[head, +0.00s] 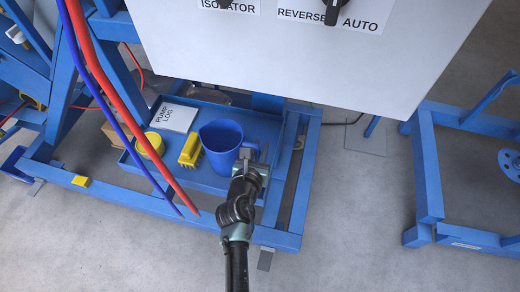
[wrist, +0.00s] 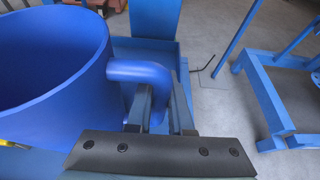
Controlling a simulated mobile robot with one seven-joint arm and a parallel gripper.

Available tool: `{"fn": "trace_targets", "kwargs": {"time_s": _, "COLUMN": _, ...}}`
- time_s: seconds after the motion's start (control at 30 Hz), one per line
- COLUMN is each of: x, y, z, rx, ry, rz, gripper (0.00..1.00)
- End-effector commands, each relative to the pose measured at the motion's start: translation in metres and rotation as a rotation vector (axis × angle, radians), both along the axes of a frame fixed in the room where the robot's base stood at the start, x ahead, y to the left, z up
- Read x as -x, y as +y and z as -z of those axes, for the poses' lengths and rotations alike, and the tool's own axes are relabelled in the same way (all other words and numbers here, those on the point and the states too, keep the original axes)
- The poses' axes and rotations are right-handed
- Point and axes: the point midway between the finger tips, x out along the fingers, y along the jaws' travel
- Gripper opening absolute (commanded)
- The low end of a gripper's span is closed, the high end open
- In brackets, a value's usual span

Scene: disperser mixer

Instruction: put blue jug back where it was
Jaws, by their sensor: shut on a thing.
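The blue jug (head: 221,140) is upright at the right part of the blue tray (head: 208,178), in the lower frame of the machine. I cannot tell whether its base touches the tray. My gripper (head: 250,160) is at the jug's right side, shut on its handle. In the wrist view the jug (wrist: 50,70) fills the left side, and its handle (wrist: 140,70) passes between the two fingers of my gripper (wrist: 160,105). The jug's base is hidden in the wrist view.
A yellow brush (head: 190,150), a yellow round item (head: 152,145) and a "PUMP LOG" sheet (head: 174,117) lie left of the jug. Red (head: 100,90) and blue hoses hang at the left. A large grey panel (head: 300,55) overhangs the tray. Another blue frame (head: 430,180) stands right.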

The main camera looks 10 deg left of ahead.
Motion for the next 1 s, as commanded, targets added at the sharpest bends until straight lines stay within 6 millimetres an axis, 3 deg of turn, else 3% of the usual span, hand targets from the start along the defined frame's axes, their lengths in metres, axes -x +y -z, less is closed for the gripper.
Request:
{"fn": "trace_targets", "kwargs": {"time_s": 0.27, "x": -0.001, "y": 0.0, "z": 0.0, "rx": -0.001, "ry": -0.002, "rz": 0.0, "gripper": 0.0}}
{"fn": "trace_targets", "kwargs": {"time_s": 0.3, "x": 0.0, "y": 0.0, "z": 0.001, "rx": -0.001, "ry": -0.001, "rz": 0.0, "gripper": 0.21}}
{"fn": "trace_targets", "kwargs": {"time_s": 0.47, "x": 0.0, "y": 0.0, "z": 0.001, "rx": 0.0, "ry": -0.001, "rz": 0.0, "gripper": 0.49}}
{"fn": "trace_targets", "kwargs": {"time_s": 0.83, "x": 0.001, "y": 0.0, "z": -0.004, "rx": 0.001, "ry": -0.001, "rz": 0.0, "gripper": 0.49}}
{"fn": "trace_targets", "kwargs": {"time_s": 1.0, "x": 0.022, "y": 0.001, "z": -0.013, "rx": 0.001, "ry": 0.001, "rz": -0.001, "gripper": 0.49}}
